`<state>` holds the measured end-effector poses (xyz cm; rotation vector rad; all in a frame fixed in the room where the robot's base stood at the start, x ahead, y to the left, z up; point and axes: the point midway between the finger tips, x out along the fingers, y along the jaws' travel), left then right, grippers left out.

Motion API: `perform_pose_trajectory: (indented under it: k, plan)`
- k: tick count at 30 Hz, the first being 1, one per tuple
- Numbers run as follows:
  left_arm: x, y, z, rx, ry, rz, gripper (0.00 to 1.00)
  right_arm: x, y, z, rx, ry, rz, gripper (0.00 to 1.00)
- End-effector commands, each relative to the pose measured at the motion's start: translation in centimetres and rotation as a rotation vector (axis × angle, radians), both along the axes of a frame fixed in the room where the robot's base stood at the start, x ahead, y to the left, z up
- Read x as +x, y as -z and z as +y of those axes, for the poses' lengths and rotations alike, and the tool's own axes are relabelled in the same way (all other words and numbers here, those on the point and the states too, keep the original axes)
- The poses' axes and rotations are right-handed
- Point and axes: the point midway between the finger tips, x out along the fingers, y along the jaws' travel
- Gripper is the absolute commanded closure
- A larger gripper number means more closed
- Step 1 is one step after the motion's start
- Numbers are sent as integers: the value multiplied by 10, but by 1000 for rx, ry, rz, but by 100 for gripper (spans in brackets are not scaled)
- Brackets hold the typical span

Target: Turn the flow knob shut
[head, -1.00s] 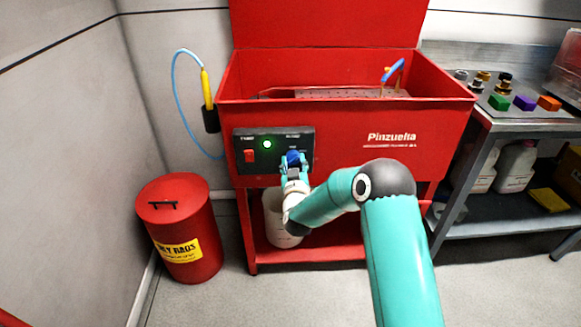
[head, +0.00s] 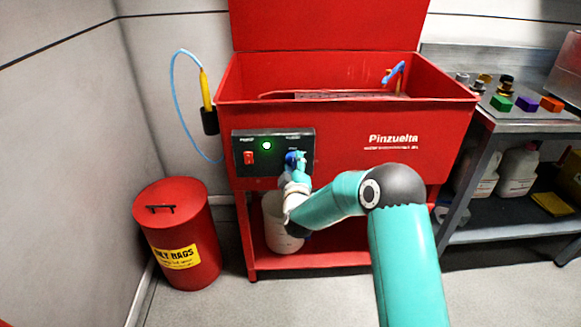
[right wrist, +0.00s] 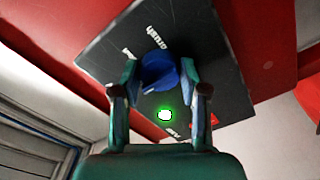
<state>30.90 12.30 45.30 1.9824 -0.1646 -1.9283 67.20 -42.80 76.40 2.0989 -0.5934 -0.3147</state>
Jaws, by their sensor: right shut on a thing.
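The blue flow knob (head: 291,157) is on the right part of the black control panel (head: 273,142), on the front of the red parts washer (head: 340,140). My right gripper (head: 297,163) is at the knob and shut on it, partly hiding it in the head view. In the right wrist view the blue knob (right wrist: 159,73) sits between the two fingers of my right gripper (right wrist: 160,88). The panel looks tilted in that view because the wrist is rolled. The knob's pointer mark cannot be made out. My left gripper does not show.
A lit green lamp (head: 267,146) and a red switch (head: 249,157) are on the panel left of the knob. A red waste can (head: 180,225) stands at left. A white bucket (head: 277,225) is below the washer. A metal bench (head: 530,118) is at right.

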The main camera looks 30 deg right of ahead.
Motion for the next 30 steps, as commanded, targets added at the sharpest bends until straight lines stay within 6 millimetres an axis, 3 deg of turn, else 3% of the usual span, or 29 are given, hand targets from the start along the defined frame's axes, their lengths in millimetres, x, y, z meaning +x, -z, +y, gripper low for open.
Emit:
perform_pose_trajectory:
  k: [20,21,25,30]
  plan:
    - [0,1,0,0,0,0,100,1,-1,3,-77,-10,45,91]
    - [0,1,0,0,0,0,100,1,-1,3,-76,-9,46,54]
    - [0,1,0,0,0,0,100,1,0,2,-75,-7,45,33]
    - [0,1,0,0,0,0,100,0,0,0,-74,-3,44,31]
